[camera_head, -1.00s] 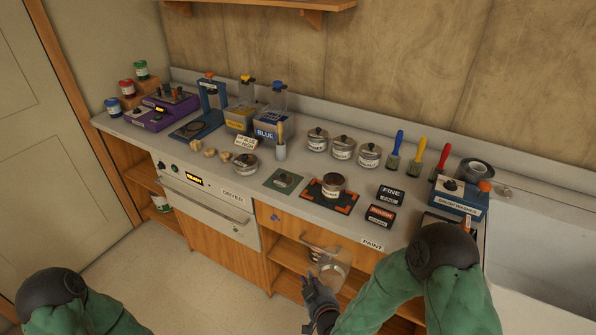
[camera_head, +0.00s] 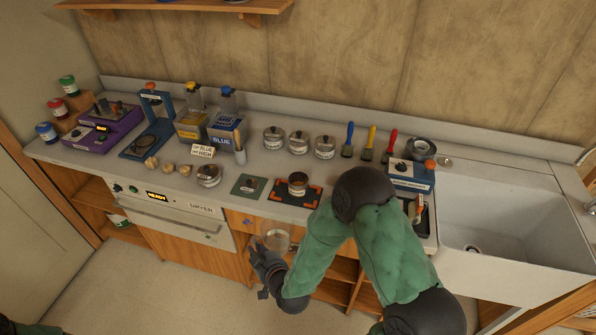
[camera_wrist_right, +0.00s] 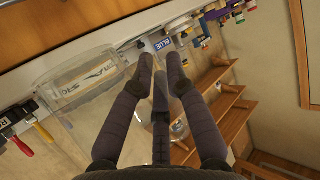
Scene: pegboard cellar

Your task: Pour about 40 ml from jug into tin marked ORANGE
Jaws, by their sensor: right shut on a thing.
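My right gripper (camera_head: 268,266) is shut on a clear jug (camera_head: 276,237), held in front of the counter's front edge near the drawer. The jug looks roughly upright; its fill is hard to make out. In the right wrist view the fingers (camera_wrist_right: 160,65) overlap the see-through jug (camera_wrist_right: 85,95). An open tin (camera_head: 298,191) with a brownish inside stands on a black mat with orange corners (camera_head: 315,196), beyond the jug and slightly right. Its label is too small to read, so I cannot tell whether it says ORANGE. My left gripper is out of view.
Several lidded tins (camera_head: 298,142) stand at the back. Another tin (camera_head: 209,176) is left of a green mat (camera_head: 249,185). Brushes (camera_head: 368,142), a blue brush washer (camera_head: 411,175) and the sink (camera_head: 500,215) are to the right. My right arm hides the counter's front right part.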

